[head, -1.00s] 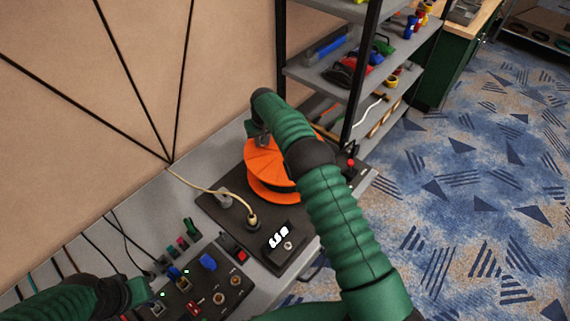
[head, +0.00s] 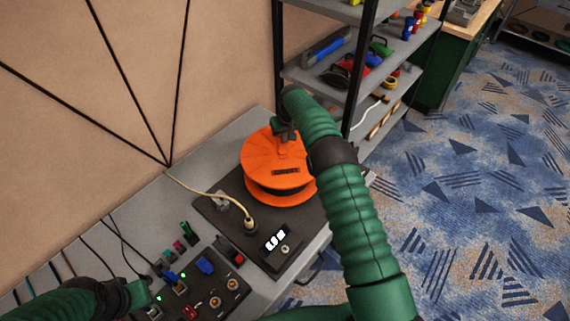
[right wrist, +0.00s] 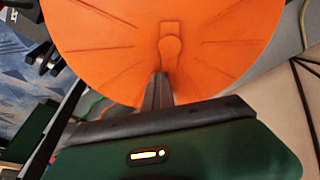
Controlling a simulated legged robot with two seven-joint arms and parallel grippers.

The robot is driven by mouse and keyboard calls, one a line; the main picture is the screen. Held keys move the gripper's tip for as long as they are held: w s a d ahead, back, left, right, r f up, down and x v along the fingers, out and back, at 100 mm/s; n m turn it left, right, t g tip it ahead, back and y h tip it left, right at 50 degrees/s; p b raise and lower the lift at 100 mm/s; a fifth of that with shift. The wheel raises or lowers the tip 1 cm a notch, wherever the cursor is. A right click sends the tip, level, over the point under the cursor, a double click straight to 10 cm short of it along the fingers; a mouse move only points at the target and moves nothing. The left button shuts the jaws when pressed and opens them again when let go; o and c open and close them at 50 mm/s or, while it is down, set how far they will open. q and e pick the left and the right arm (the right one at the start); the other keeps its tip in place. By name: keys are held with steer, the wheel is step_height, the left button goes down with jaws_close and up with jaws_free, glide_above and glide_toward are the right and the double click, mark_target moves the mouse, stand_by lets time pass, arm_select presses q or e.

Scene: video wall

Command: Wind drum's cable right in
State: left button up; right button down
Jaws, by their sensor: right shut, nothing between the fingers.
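An orange cable drum (head: 262,153) lies flat on a dark base plate. A pale cable (head: 200,188) runs from the wall side to a plug-like end in a socket (head: 250,225) on the plate. A small display (head: 272,240) is lit, its digits hard to read. My right gripper (head: 284,132) is over the drum's far edge, partly hidden by its arm. In the right wrist view its fingers (right wrist: 158,92) are shut and empty, in front of the orange drum face (right wrist: 105,45) with a raised keyhole-shaped part (right wrist: 171,45). My left gripper (head: 140,292) is at lower left, its fingers unclear.
A black-framed shelf (head: 315,75) with tools stands behind on the right. Dark cords stretch across the tan wall (head: 90,90). Blue carpet (head: 460,200) lies open at right.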

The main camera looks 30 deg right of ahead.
mark_target(298, 139)
steer(key=shift+d+f, duration=0.1)
steer(key=shift+d, duration=0.45)
steer(key=shift+w+d, duration=0.1)
steer(key=shift+d, duration=0.6)
steer(key=shift+s+d+r+b, duration=0.15)
steer(key=shift+d, duration=0.25)
steer(key=shift+s+d+r+b, duration=0.1)
steer(key=shift+s+d+b, duration=0.05)
steer(key=shift+d, duration=0.55)
steer(key=shift+d+f, duration=0.2)
steer(key=shift+d, duration=0.25)
steer(key=shift+s+r, duration=0.1)
steer(key=c, duration=2.2)
jaws_free()
steer(key=shift+s+a, duration=0.2)
steer(key=shift+s, duration=0.1)
steer(key=c, duration=1.7)
jaws_free()
steer(key=shift+a+r, duration=0.15)
steer(key=shift+a, duration=0.1)
steer(key=shift+o, duration=1.1)
steer(key=o, duration=0.3)
steer(key=shift+d, duration=0.1)
arm_select(q)
steer(key=shift+w+a+f, duration=0.2)
steer(key=shift+a+f, duration=0.1)
steer(key=shift+a, duration=0.05)
arm_select(e)
steer(key=shift+d, duration=0.2)
